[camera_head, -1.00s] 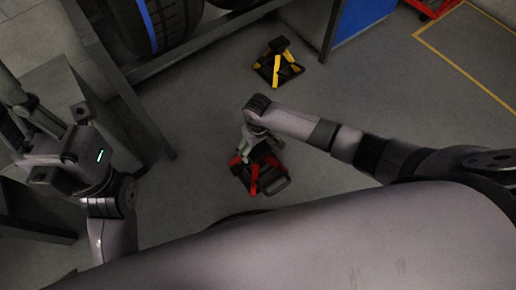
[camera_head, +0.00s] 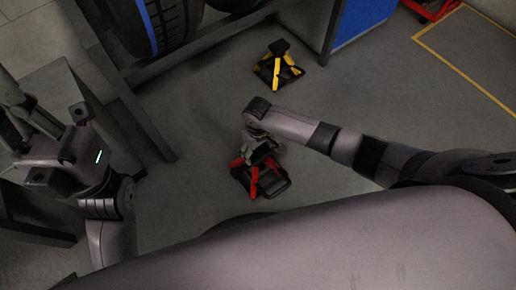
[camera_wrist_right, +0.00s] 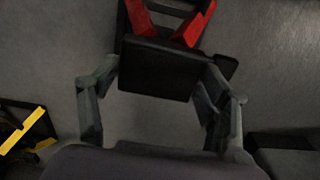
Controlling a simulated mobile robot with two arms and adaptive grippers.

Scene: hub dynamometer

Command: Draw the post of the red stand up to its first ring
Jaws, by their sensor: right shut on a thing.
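The red stand (camera_head: 254,182) stands on the floor in the middle of the head view, with red legs and a dark base frame. My right gripper (camera_head: 262,150) is over its top, pointing down. In the right wrist view, the fingers of my right gripper (camera_wrist_right: 162,72) are shut on the two sides of the stand's flat black head (camera_wrist_right: 157,75). Red legs (camera_wrist_right: 190,25) show beyond the head. The post and its rings are hidden under the head and gripper.
A yellow stand (camera_head: 278,66) is on the floor beyond the red one. Tyres (camera_head: 165,22) on a dark metal frame stand at the upper left, and a blue cabinet (camera_head: 362,18) at the top. A grey table (camera_head: 55,85) is near my left arm.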

